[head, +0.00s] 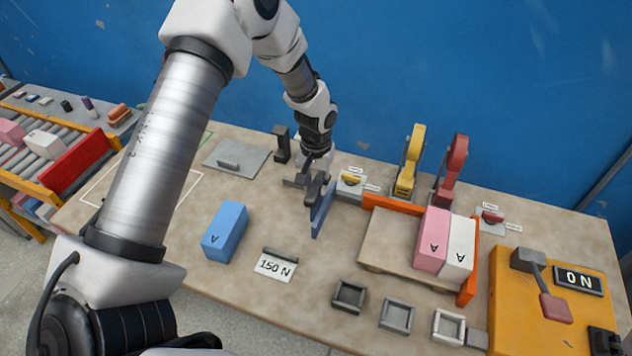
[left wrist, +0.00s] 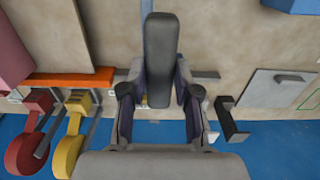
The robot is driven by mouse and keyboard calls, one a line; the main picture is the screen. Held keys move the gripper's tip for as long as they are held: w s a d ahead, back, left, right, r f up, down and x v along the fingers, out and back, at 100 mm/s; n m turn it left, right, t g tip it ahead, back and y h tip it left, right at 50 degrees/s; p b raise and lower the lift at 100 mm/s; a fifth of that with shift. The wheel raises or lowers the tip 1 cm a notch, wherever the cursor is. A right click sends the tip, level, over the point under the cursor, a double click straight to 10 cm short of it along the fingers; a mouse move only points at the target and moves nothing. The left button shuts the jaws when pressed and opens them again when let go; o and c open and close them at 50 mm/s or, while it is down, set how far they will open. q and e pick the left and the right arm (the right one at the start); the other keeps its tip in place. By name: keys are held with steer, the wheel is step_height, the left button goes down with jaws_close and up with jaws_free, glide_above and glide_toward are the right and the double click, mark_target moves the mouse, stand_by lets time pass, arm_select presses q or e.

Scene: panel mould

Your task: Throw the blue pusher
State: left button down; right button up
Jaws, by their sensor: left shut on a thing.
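The blue pusher (head: 322,214) is a thin upright blue plate with a dark grey handle, standing on or just above the table; I cannot tell which. My left gripper (head: 312,178) is shut on its handle from above. In the left wrist view the dark handle (left wrist: 160,60) lies between the two fingers of my left gripper (left wrist: 160,98). Only a thin blue edge of the plate shows beyond it there. My right gripper is not in view.
Left of the pusher are a blue block (head: 225,231) and a 150 N card (head: 274,266). To the right, pink (head: 432,240) and white (head: 460,247) blocks stand by an orange frame (head: 468,285). Yellow (head: 411,160) and red (head: 455,168) clamps stand behind. Small square trays (head: 397,315) line the front.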

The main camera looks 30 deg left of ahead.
arm_select(q)
steer(key=c, duration=1.1)
jaws_free()
steer(key=shift+o, duration=1.3)
steer(key=shift+a, duration=0.2)
steer(key=shift+a+f, duration=0.15)
steer(key=shift+a, duration=0.05)
steer(key=shift+d+r, duration=0.15)
steer(key=shift+r, duration=0.25)
step_height(320, 180, up, 11)
steer(key=shift+r, duration=0.15)
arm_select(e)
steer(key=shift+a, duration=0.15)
arm_select(q)
steer(key=shift+a, duration=0.2)
